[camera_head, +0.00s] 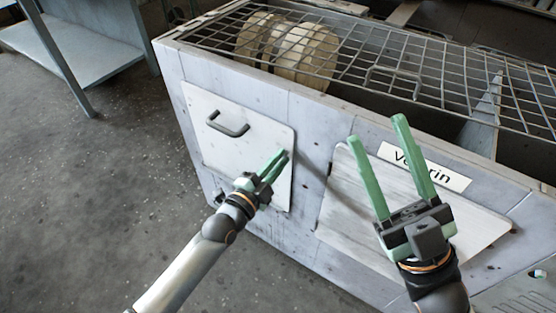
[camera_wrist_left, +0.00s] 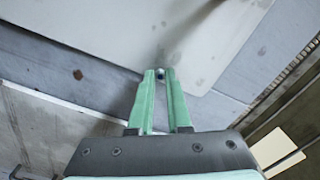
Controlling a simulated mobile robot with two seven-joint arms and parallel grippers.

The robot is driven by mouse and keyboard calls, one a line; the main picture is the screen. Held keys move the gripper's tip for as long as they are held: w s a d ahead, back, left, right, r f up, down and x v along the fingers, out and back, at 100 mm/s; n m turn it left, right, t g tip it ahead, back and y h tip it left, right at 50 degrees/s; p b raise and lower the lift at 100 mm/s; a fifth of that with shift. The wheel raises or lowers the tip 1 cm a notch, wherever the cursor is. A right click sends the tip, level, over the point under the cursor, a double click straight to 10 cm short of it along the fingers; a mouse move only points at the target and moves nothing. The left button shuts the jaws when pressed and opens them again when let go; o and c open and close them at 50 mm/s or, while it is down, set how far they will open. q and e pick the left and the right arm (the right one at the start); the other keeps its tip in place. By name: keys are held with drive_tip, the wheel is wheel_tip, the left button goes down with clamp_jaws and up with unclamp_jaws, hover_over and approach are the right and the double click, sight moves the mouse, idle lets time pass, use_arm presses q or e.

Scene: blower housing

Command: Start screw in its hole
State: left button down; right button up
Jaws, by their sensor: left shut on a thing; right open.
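My left gripper (camera_head: 283,157) is shut, its green fingertips in front of the right edge of the white panel (camera_head: 215,125) with a dark handle. In the left wrist view the fingertips (camera_wrist_left: 160,76) close around a small silver and dark piece, which looks like the screw (camera_wrist_left: 160,72). It sits near a corner of the panel (camera_wrist_left: 140,25). I cannot tell whether its tip touches the panel. The hole is hidden behind the fingertips. My right gripper (camera_head: 376,130) is open and empty, in front of the second white panel (camera_head: 340,200).
The grey housing (camera_head: 310,120) has a wire grid (camera_head: 400,50) on top, with a pale ribbed drum (camera_head: 290,45) under it. A label (camera_head: 450,178) is partly covered by my right finger. A blue-grey table (camera_head: 90,50) stands at the far left. The floor at left is clear.

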use_arm(q)
drive_tip(key=shift+c, duration=1.5)
unclamp_jaws()
drive_tip(key=shift+w, duration=0.1)
drive_tip(key=p+v, duration=0.4)
drive_tip(key=v, duration=0.4)
